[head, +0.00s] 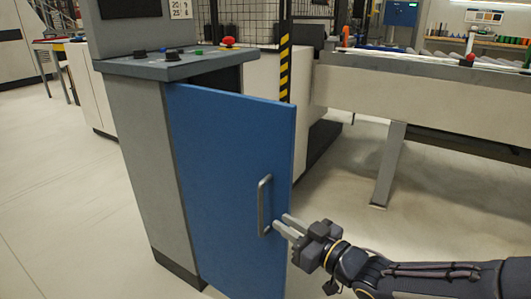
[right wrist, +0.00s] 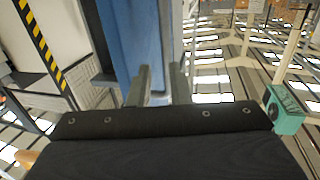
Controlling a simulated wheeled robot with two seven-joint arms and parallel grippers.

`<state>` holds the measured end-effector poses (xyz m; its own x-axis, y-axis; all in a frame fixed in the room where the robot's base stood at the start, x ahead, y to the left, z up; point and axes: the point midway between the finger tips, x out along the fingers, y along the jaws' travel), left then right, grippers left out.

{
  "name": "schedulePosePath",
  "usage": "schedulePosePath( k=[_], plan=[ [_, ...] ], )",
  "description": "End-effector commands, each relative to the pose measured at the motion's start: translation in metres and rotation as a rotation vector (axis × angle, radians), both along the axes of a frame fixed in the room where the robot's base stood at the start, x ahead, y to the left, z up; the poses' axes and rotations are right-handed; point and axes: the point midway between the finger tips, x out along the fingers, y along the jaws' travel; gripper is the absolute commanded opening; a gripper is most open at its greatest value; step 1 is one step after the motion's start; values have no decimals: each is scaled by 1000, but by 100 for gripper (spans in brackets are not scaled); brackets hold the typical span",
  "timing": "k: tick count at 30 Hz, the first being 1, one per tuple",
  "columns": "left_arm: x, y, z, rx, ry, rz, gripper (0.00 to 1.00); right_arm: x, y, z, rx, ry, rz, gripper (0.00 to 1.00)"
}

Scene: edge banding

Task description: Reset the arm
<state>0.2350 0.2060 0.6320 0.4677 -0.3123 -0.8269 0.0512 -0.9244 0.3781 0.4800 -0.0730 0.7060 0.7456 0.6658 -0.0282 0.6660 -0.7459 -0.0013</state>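A blue cabinet door (head: 225,160) with a grey vertical bar handle (head: 263,205) stands swung open on a grey control cabinet (head: 140,160). A dark gap shows above the door's top edge. My right gripper (head: 280,222) is beside the lower end of the handle, on its right, fingers pointing at the door. Its two fingers are apart in the right wrist view (right wrist: 158,85), with nothing visible between them and blue surface (right wrist: 150,40) just beyond. Whether a fingertip touches the handle or door, I cannot tell. My left gripper is not in view.
The cabinet's console (head: 180,62) carries several buttons, including a red one (head: 228,42). A conveyor (head: 400,90) with a grey leg (head: 388,165) runs behind my right arm. A yellow-black striped post (head: 284,65) stands behind the door.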

Motion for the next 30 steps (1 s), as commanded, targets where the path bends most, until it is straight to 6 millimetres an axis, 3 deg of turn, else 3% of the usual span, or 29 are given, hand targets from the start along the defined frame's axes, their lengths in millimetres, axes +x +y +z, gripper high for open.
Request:
schedulePosePath(
  k=[5,9,12,17,25,30],
  plan=[
    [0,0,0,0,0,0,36,-8,-63,-6,-134,159,-247,18],
    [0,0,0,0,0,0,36,-54,-127,-24,-193,417,-481,18],
    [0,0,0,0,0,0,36,-97,-151,-39,-180,604,-569,18],
    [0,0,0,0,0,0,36,-159,-158,-57,-127,836,-597,18],
    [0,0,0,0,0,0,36,-244,-133,-72,-17,1116,-495,18],
    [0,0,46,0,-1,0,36,-246,-132,-28,-20,1129,-490,18]
  ],
)
